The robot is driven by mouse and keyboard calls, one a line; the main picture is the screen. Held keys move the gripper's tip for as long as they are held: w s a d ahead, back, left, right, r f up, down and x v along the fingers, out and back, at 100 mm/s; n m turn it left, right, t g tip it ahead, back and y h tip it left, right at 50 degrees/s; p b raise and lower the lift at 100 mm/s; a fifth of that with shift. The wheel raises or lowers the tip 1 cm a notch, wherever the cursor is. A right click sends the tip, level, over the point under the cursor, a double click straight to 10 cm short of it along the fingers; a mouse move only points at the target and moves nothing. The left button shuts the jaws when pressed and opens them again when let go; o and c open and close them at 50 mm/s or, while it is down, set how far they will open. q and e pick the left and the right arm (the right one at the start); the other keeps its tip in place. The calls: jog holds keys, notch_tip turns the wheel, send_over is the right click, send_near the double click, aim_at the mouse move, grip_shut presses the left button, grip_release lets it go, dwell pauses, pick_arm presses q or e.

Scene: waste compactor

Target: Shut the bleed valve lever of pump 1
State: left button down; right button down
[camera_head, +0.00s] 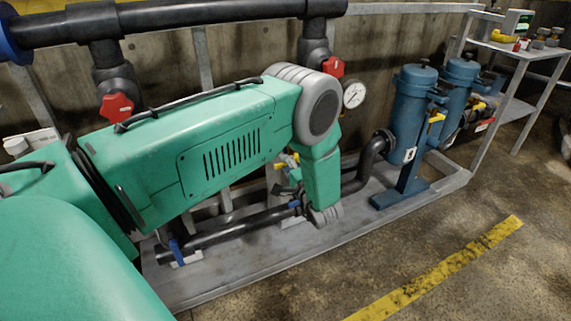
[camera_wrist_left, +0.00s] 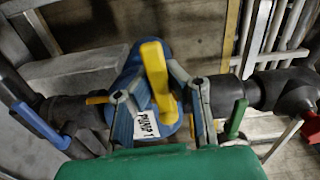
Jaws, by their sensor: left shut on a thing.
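The yellow bleed valve lever (camera_wrist_left: 157,75) stands on the blue body of pump 1 (camera_wrist_left: 139,68), whose white label reads PUMP 1, in the left wrist view. My left gripper (camera_wrist_left: 160,88) has its grey fingers on both sides of the lever and is shut on it. The lever runs up the picture, nearly upright. In the head view my green left forearm hides most of this pump; only bits of yellow show beside the wrist. My right gripper is in neither view.
A blue lever (camera_wrist_left: 40,125) lies left of the pump and a green lever (camera_wrist_left: 236,118) right of it, both close to my fingers. Red valve knobs (camera_head: 117,107) and a pressure gauge (camera_head: 354,95) sit above. Blue housings (camera_head: 411,105) stand to the right. The floor in front is clear.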

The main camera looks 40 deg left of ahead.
pick_arm(q)
jog(key=shift+w+d+f+m, duration=0.1)
jog(key=shift+d+m, duration=0.25)
jog(key=shift+m, duration=0.15)
jog(key=c, duration=1.5)
grip_release()
jog(key=shift+w, duration=0.1)
jog(key=shift+r, duration=0.2)
jog(key=shift+d, duration=0.15)
jog(key=v, duration=1.2)
jog(key=shift+f, duration=0.2)
